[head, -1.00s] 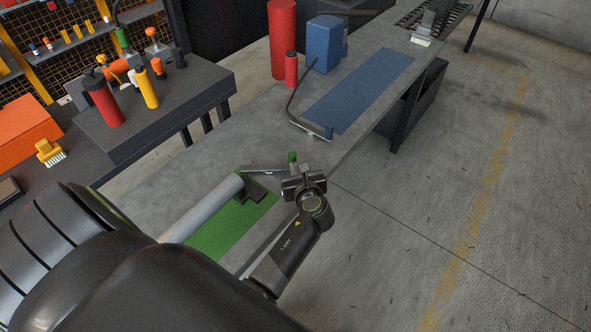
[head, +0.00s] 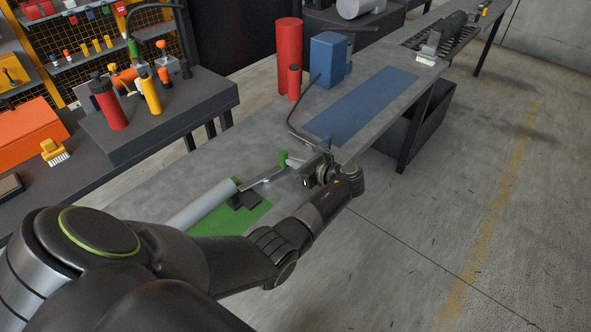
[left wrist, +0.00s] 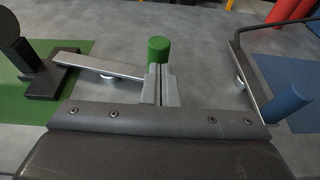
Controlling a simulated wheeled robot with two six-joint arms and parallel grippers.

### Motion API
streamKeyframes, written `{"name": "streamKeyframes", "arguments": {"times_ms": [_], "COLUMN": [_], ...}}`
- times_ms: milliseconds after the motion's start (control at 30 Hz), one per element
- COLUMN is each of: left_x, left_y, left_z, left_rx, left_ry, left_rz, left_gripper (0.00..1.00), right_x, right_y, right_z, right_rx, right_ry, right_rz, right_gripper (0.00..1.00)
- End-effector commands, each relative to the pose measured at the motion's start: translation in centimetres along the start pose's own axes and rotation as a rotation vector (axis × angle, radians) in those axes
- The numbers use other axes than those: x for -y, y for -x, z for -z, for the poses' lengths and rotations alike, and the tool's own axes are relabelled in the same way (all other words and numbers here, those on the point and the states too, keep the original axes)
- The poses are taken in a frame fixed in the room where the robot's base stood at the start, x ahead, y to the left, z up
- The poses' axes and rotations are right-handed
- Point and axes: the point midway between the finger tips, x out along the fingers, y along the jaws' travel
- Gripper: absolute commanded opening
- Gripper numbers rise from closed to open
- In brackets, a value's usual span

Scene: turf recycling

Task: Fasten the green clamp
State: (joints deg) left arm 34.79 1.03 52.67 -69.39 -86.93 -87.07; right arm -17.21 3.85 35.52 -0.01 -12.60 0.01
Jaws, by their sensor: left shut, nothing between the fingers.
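The green clamp has a green-capped handle (head: 283,158) at the end of a pale metal lever (head: 262,181). Its black base (head: 243,200) sits on a green mat (head: 232,219) by the end of a grey cylinder (head: 203,203). My left gripper (head: 303,169) is shut and empty, just right of the green handle. In the left wrist view the shut fingers (left wrist: 160,83) point at the green handle (left wrist: 158,50), which stands just beyond them. Whether they touch it, I cannot tell. The lever (left wrist: 98,67) runs left from there to the black base (left wrist: 55,82). My right gripper is not in view.
A blue mat (head: 362,104) with a bent bar (head: 292,118) and blue-tipped handle lies farther along the table. Red cylinders (head: 289,55) and a blue box (head: 328,60) stand behind it. Open floor lies right of the table.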

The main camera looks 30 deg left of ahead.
Motion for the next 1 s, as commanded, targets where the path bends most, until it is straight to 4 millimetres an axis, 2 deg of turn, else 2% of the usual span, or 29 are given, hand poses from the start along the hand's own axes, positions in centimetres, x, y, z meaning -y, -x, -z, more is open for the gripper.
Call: {"name": "streamKeyframes", "arguments": {"times_ms": [400, 1000], "left_x": [0.9, 0.9], "left_y": [-1.2, -1.4], "left_z": [-0.4, -0.5], "left_rx": [0.000, 0.000], "left_ry": [-0.001, -0.001], "left_rz": [0.003, 0.004], "left_gripper": [0.00, 0.00], "right_x": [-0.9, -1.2], "right_y": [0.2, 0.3], "right_z": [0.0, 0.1], "right_rx": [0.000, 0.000], "right_ry": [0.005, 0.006], "right_rz": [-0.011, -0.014], "right_gripper": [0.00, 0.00]}}
